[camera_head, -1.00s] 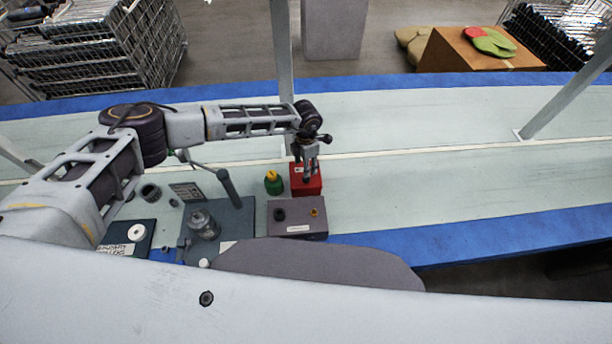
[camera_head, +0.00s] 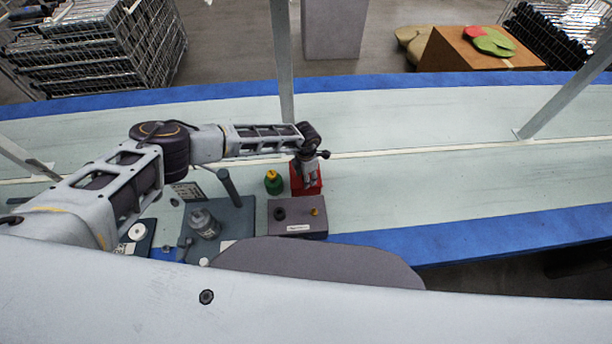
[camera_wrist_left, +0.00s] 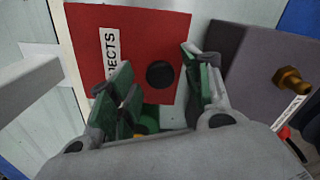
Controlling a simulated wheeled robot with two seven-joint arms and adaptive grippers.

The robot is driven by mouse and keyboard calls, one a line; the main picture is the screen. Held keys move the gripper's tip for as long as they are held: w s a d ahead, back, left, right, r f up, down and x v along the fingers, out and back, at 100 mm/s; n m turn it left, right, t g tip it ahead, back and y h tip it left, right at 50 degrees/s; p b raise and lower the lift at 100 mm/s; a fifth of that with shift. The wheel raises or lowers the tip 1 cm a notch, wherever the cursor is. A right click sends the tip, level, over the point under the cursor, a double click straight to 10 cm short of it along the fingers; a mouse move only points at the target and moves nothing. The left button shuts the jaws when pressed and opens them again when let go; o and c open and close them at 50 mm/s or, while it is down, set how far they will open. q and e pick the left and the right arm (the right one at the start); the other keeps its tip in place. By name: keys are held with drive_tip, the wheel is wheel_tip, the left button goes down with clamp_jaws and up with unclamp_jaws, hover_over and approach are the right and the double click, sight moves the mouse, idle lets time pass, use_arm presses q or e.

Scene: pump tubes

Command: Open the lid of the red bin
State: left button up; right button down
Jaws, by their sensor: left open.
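The red bin (camera_head: 317,188) stands on the pale bench, partly hidden by my left gripper (camera_head: 308,184). In the left wrist view the red top of the bin (camera_wrist_left: 195,22) looks flat and closed. It has a round black knob (camera_wrist_left: 160,74) and a white label (camera_wrist_left: 110,50) reading "JECTS", the rest covered. My left gripper (camera_wrist_left: 155,88) is open and empty, its green-padded fingers on either side of the knob in this view. The knob appears untouched; the height gap is hard to judge. My right gripper is not in view.
A green bottle with a yellow top (camera_head: 274,182) stands just left of the bin. A grey block with a brass fitting (camera_head: 300,230) sits in front of it. A dark plate (camera_head: 240,220) with a post and a metal part lies further left. The bench to the right is clear.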

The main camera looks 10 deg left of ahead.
use_arm(q)
clamp_jaws()
idle(0.3)
